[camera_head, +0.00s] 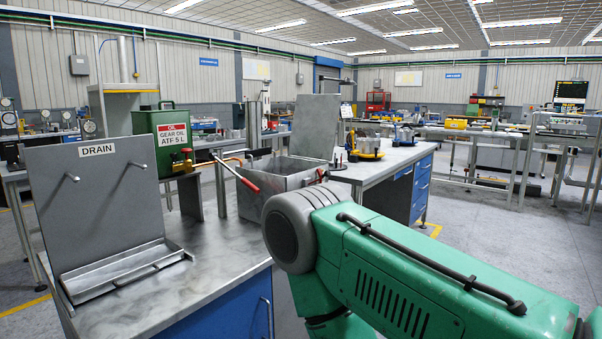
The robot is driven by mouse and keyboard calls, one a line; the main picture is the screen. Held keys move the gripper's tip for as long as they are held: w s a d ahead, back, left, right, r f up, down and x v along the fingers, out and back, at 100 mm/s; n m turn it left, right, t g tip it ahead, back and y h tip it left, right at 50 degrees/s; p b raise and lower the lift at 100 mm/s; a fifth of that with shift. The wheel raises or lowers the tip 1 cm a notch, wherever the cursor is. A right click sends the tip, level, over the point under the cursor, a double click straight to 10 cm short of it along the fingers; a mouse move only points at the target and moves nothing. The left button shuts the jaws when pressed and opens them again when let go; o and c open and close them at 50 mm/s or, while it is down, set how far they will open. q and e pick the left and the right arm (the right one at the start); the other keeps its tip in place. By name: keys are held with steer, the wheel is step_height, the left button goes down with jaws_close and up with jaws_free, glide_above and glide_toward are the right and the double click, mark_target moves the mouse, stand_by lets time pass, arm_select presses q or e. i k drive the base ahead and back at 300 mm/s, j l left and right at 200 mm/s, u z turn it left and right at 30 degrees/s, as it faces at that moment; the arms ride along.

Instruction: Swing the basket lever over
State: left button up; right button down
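A lever with a red grip (246,182) slants at the left side of an open grey metal basin (262,203) on the bench. A basket inside the basin cannot be made out clearly. My green arm (390,275) comes in from the right and covers the basin's lower right area. Neither of my grippers shows in the head view.
The grey-topped bench (185,290) carries a DRAIN panel (95,195) with pegs and a shallow tray (125,271). A green gear oil can (162,140) stands on a raised stand behind. A second blue-drawer bench (421,188) is at the back right. Open floor lies to the right.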

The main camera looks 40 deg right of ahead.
mark_target(213, 156)
steer(key=z, duration=0.8)
steer(key=i+l+z, duration=0.15)
steer(key=i+z, duration=0.3)
steer(key=i+j+z, duration=0.1)
steer(key=i+z, duration=0.4)
steer(key=i, duration=0.15)
